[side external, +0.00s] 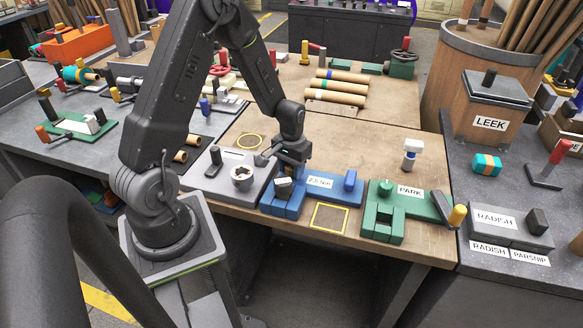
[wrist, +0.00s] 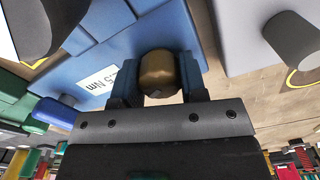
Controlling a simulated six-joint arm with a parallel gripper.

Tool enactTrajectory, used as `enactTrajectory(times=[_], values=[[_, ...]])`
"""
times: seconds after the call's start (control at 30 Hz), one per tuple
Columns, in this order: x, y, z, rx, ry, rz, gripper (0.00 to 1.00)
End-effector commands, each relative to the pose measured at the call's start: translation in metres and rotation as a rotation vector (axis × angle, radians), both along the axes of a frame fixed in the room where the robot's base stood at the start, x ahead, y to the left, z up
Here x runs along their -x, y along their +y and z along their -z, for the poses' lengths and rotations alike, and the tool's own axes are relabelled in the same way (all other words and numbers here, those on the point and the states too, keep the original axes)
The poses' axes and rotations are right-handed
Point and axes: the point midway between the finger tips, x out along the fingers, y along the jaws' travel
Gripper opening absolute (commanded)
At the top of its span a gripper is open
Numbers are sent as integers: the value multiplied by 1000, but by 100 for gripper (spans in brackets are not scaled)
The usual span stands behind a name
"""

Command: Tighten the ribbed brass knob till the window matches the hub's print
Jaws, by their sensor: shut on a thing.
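The brass knob (wrist: 160,72) sits on the blue fixture (wrist: 190,22) in the wrist view, between the two fingers of my gripper (wrist: 160,82). My gripper is shut on it. In the side external view my gripper (side external: 293,160) is over the back left part of the blue fixture (side external: 325,192) and hides the knob. A white label (side external: 319,182) on the fixture reads 2.5 Nm; part of it also shows in the wrist view (wrist: 98,88). I cannot make out the window's reading or the knob's ribs.
A grey plate with a round white-rimmed part (side external: 242,177) stands to the left. A green fixture (side external: 383,211) labelled PARK stands to the right. A yellow-outlined square (side external: 330,218) lies in front, bare.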

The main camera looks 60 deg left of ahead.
Motion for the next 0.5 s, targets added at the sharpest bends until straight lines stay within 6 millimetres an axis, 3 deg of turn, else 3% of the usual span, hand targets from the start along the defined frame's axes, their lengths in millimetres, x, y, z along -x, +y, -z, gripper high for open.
enactTrajectory(times=[0.5], values=[[0, 0, 0, -1, -2, 61, 15]])
